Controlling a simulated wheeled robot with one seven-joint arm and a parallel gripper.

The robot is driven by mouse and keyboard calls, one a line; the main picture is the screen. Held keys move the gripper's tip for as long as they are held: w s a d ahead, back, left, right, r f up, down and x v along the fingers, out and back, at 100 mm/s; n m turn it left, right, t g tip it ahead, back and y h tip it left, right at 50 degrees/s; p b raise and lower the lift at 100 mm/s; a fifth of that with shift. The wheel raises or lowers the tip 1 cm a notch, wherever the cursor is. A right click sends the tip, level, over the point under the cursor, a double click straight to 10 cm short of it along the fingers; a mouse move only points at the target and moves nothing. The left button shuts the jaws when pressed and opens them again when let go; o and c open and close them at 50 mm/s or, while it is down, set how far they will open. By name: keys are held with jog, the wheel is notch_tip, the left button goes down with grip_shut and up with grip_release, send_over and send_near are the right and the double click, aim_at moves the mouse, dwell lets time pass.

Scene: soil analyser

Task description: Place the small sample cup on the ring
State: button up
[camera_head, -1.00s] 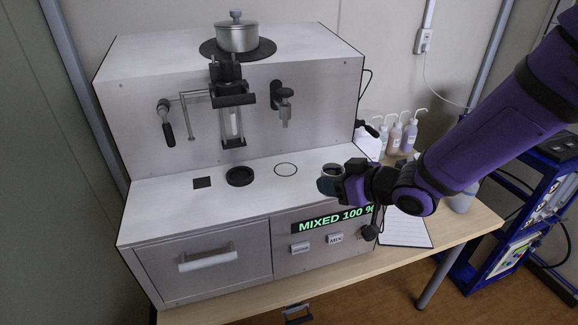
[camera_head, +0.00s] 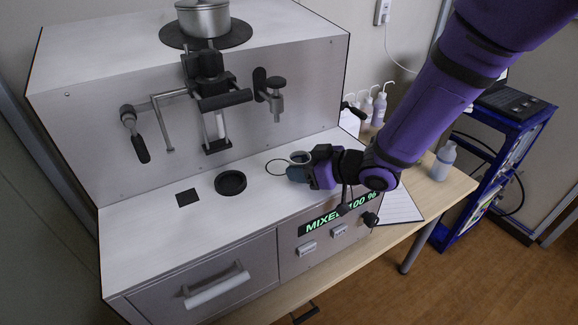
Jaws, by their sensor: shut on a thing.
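The small sample cup (camera_head: 299,158) is a small round cup with a grey rim, held at the end of my gripper (camera_head: 299,172). My gripper is shut on the cup; the dark fingers hide much of its side. The ring (camera_head: 270,168) is a thin dark circle drawn on the white deck of the analyser. The cup and fingers cover the right part of the ring in this view. The cup looks upright. I cannot tell whether its base touches the deck.
A black round holder (camera_head: 230,183) and a dark square (camera_head: 187,198) are on the deck left of the ring. A tap-like nozzle (camera_head: 274,97) hangs above. Bottles (camera_head: 379,108) stand behind my arm. The deck's front left is clear.

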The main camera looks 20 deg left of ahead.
jog(key=shift+w+d+f, duration=0.1)
jog(key=shift+f, duration=0.25)
jog(key=o, duration=1)
jog(key=shift+f, duration=0.1)
jog(key=shift+c, duration=0.2)
jog(key=shift+d+r, duration=0.25)
jog(key=shift+d, duration=0.05)
jog(key=v, duration=1.1)
jog(key=shift+d+r, duration=0.1)
jog(key=shift+d, duration=0.05)
